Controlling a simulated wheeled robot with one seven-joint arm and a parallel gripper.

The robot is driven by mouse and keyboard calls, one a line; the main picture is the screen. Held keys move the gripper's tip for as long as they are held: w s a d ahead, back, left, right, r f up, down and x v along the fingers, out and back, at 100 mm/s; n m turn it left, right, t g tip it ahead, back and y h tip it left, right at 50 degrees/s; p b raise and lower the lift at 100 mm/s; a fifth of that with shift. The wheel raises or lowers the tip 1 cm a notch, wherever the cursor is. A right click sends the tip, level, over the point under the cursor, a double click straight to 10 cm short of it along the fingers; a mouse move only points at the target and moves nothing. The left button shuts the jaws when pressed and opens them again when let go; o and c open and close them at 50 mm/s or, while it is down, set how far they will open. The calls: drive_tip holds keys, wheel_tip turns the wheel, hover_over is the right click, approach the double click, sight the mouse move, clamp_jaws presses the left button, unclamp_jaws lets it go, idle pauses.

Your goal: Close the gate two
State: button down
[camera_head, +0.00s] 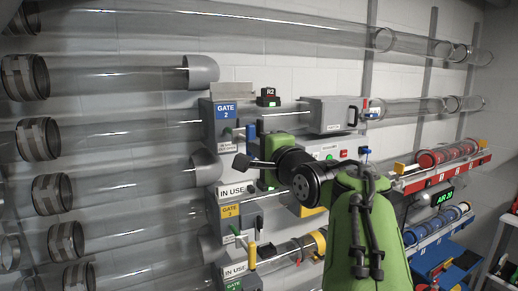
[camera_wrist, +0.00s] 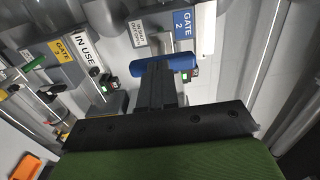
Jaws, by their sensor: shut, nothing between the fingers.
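Gate two is a grey box with a blue "GATE 2" sign (camera_head: 226,111) at the left-centre of the head view. The sign also shows at the top of the wrist view (camera_wrist: 184,24). A blue handle (camera_head: 251,131) stands by the box. In the wrist view the handle (camera_wrist: 182,62) lies crosswise just beyond my fingertips. My gripper (camera_wrist: 157,75) is shut and empty, its fingers overlapping the handle's near side in the picture. I cannot tell whether they touch it. In the head view my wrist hides the fingers.
A yellow "GATE 3" sign (camera_head: 231,211) and a white "IN USE" sign (camera_head: 232,190) are below. Clear tubes (camera_head: 120,75) run left, with grey collars. A grey box with a black handle (camera_head: 335,114) is to the right. Racks of canisters (camera_head: 440,168) stand further right.

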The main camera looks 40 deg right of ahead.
sight(239, 137)
drive_tip(key=p+x, duration=0.4)
drive_tip(key=x, duration=0.5)
drive_tip(key=shift+w+d+p, duration=0.1)
drive_tip(key=shift+w+p, duration=0.2)
drive_tip(key=shift+w, duration=0.05)
drive_tip(key=shift+s+r, duration=0.15)
drive_tip(key=shift+f, duration=0.25)
